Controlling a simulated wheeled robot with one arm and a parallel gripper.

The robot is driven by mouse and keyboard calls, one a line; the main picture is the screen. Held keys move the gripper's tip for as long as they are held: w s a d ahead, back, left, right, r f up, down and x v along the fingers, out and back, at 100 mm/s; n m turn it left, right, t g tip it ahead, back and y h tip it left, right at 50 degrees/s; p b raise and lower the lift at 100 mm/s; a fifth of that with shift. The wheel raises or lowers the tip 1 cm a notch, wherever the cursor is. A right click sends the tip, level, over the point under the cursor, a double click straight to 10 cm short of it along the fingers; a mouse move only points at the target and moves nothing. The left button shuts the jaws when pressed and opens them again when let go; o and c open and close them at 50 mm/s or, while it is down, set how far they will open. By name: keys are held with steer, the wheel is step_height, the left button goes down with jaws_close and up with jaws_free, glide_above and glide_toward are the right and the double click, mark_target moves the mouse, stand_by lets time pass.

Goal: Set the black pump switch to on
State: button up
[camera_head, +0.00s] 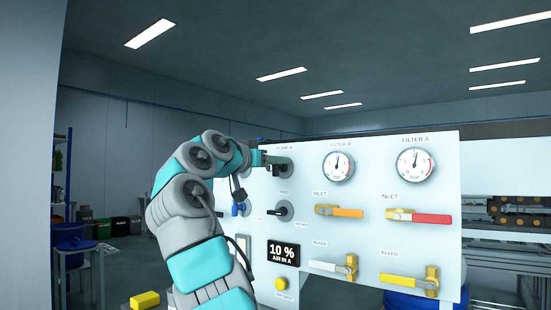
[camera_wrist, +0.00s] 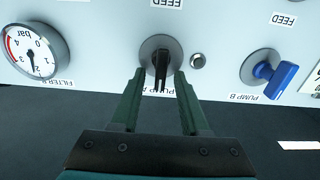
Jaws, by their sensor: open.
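The black pump switch (camera_wrist: 160,66) is a black lever knob on a round grey plate, over a partly covered label reading PUMP A in the upside-down wrist view. Its handle runs up and down in that picture. My gripper (camera_wrist: 160,74) is open, with one green finger on each side of the handle. Gaps show between handle and fingers; whether the tips touch the plate I cannot tell. In the head view my gripper (camera_head: 272,160) is at the panel's upper left, under the PUMP A label, and mostly covers the switch.
A blue PUMP B knob (camera_wrist: 272,74) and a small round grey button or lamp (camera_wrist: 197,61) are nearby. Below the switch is a black FEED knob (camera_head: 281,211). Gauges (camera_head: 338,166) and orange, red and yellow valve handles (camera_head: 420,217) project from the panel (camera_head: 375,245) at right.

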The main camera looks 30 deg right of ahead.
steer(key=shift+d, duration=0.25)
steer(key=shift+c, duration=0.3)
jaws_close()
